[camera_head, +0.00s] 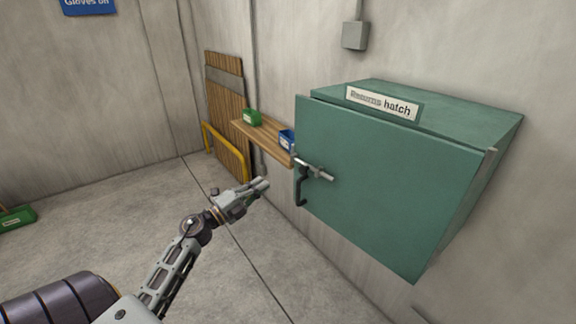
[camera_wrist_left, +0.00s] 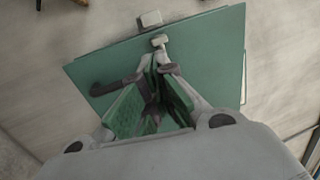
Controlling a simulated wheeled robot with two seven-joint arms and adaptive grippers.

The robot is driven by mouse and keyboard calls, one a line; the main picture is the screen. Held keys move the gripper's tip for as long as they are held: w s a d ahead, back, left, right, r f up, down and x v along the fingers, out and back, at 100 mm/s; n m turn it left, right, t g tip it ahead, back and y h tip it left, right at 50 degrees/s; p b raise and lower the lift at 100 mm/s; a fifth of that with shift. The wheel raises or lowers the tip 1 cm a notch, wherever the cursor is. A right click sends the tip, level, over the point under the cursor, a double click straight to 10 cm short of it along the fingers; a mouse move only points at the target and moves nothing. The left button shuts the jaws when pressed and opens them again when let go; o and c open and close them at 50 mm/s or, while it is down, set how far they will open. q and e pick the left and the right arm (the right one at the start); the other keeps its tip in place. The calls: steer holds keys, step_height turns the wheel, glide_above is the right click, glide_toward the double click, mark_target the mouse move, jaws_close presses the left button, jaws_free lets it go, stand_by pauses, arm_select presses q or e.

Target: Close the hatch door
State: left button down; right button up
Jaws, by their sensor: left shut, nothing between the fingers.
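The hatch door (camera_head: 385,185) is a flat green panel on the front of a green wall box (camera_head: 460,110) labelled "Returns hatch". The door lies against or very near the box front; a thin dark line shows along its top left edge, and I cannot tell whether it is fully flush. A metal latch bar (camera_head: 316,171) and a dark handle (camera_head: 301,188) sit at its left edge. My left gripper (camera_head: 264,185) is shut and empty, left of the handle and apparently apart from it. In the left wrist view the fingers (camera_wrist_left: 157,62) point towards the green door (camera_wrist_left: 215,60) and dark handle (camera_wrist_left: 115,85).
A wooden shelf (camera_head: 270,143) left of the hatch holds a green bin (camera_head: 251,117) and a blue bin (camera_head: 287,138). A yellow rail (camera_head: 225,150) and wooden panel (camera_head: 226,90) stand behind. A green bin (camera_head: 16,217) lies at far left. The floor between is clear.

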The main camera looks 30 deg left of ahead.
arm_select(q)
steer(key=p+x, duration=0.2)
steer(key=x, duration=1)
steer(key=shift+w, duration=0.3)
arm_select(e)
steer(key=shift+s+a+r, duration=0.25)
steer(key=shift+a+r, duration=0.35)
steer(key=shift+a, duration=0.05)
steer(key=shift+s+a+r, duration=0.2)
steer(key=shift+a+r, duration=0.35)
steer(key=shift+a, duration=0.05)
steer(key=shift+a, duration=0.1)
arm_select(q)
steer(key=shift+w, duration=0.1)
